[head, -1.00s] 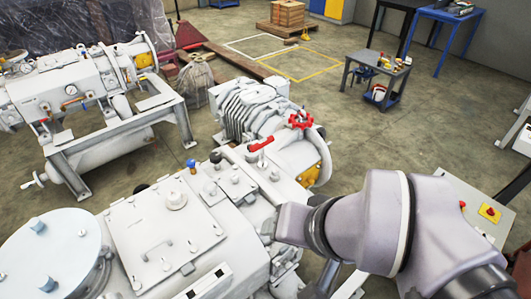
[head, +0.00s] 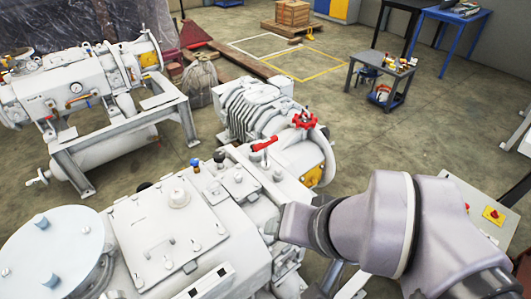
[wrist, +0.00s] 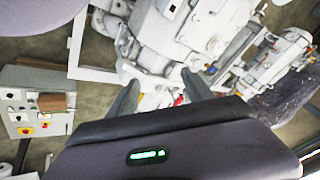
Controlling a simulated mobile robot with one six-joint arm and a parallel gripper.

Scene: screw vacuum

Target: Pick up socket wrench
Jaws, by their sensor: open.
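I cannot make out a socket wrench in either view. My gripper (wrist: 159,77) shows in the wrist view with its two dark fingers apart and nothing visible between them. Beyond the fingers is the white vacuum pump machine (wrist: 185,35).
A second pump on a frame (head: 80,90) stands at the left. A small grey cart (head: 370,65) holds small items too small to identify. A blue table (head: 455,15) is at the back right. A control box (head: 480,215) stands right of my arm. Open floor lies between.

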